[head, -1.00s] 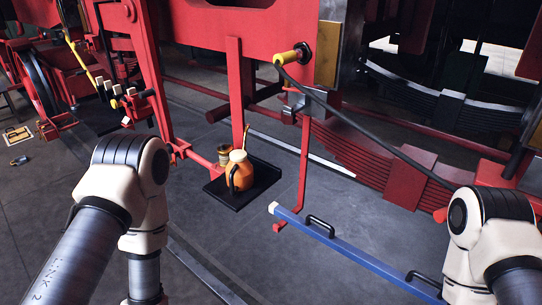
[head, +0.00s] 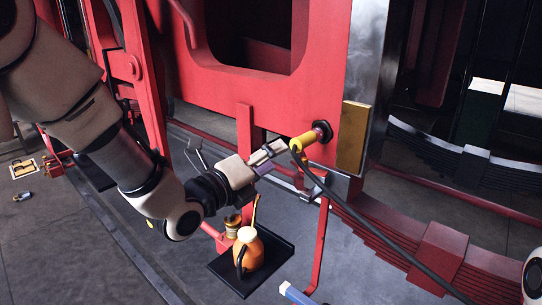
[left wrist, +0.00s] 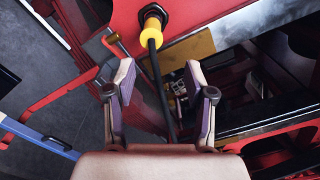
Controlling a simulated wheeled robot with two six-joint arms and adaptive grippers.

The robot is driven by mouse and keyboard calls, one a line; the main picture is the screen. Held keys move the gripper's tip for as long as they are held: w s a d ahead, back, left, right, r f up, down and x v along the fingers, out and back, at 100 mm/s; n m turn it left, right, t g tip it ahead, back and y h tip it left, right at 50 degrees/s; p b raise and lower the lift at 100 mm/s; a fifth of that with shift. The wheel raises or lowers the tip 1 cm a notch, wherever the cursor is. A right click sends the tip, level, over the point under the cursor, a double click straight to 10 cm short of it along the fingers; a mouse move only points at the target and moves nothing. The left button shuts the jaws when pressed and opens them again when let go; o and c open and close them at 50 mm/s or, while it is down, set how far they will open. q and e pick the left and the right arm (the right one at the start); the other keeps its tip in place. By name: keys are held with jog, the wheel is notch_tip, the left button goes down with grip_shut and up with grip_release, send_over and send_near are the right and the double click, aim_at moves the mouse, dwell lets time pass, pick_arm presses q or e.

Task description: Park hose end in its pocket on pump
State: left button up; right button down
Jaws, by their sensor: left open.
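The yellow hose end (head: 305,140) sits at a black round fitting (head: 323,131) on the red frame, and its black hose (head: 375,228) droops away to the lower right. My left gripper (head: 277,160) is open just left of the hose end. In the left wrist view the yellow hose end (left wrist: 152,36) is ahead of the open left gripper (left wrist: 160,72), and the black hose (left wrist: 160,88) runs down between the two fingers. I cannot tell whether a finger touches the hose. My right gripper is out of view. I cannot make out the pump or its pocket.
An orange jug (head: 249,249) stands on a black tray (head: 279,262) below my left gripper. A thin red bar (head: 319,250) hangs beside the tray. A blue bar's end (head: 293,292) shows at the bottom. A brass-coloured plate (head: 352,138) is right of the fitting.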

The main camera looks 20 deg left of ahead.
aim_at(295, 146)
pick_arm(q)
jog(key=x, duration=0.2)
jog(key=p+x, duration=0.1)
jog(key=x, duration=0.1)
jog(key=a+f+p+x, duration=0.1)
jog(key=x, duration=0.2)
jog(key=shift+w, duration=0.3)
jog(key=shift+w+d+f+b, duration=0.2)
jog(key=shift+w+f+b, duration=0.1)
jog(key=shift+w+b, duration=0.15)
jog(key=shift+w+d+r, duration=0.3)
jog(key=shift+d+r, duration=0.05)
jog(key=shift+d, duration=0.05)
jog(key=shift+w+f, duration=0.15)
jog(key=shift+w, duration=0.3)
jog(key=shift+s, duration=0.1)
grip_shut()
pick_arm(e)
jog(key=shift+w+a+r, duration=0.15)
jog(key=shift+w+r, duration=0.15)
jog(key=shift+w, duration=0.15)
pick_arm(q)
jog(key=shift+b, duration=0.3)
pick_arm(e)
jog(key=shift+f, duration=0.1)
